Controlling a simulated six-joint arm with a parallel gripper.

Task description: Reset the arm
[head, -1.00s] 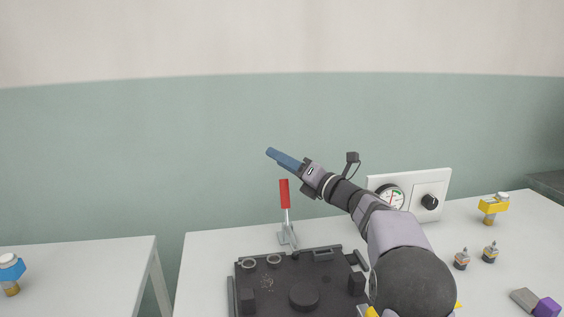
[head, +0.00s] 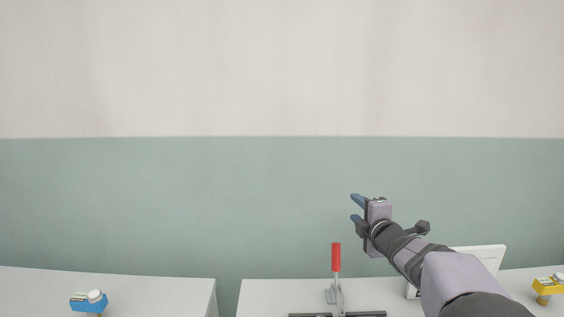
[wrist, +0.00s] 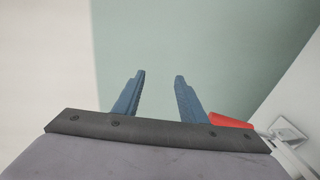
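My gripper (head: 355,207) is raised in the air in the head view, above the table and to the upper right of the red-handled clamp. Its two blue fingers stand apart with nothing between them. The wrist view also shows my gripper (wrist: 158,95) open and empty, with the wall behind it. The red clamp handle (head: 336,257) stands upright on the table. Part of it shows beside the right finger in the wrist view (wrist: 229,121).
The black fixture (head: 365,314) shows only its top edge. A white panel (head: 482,254) stands partly behind my arm. A blue part (head: 89,302) is on the left table (head: 150,283), and a yellow part (head: 546,286) is at the far right. A gap separates the tables.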

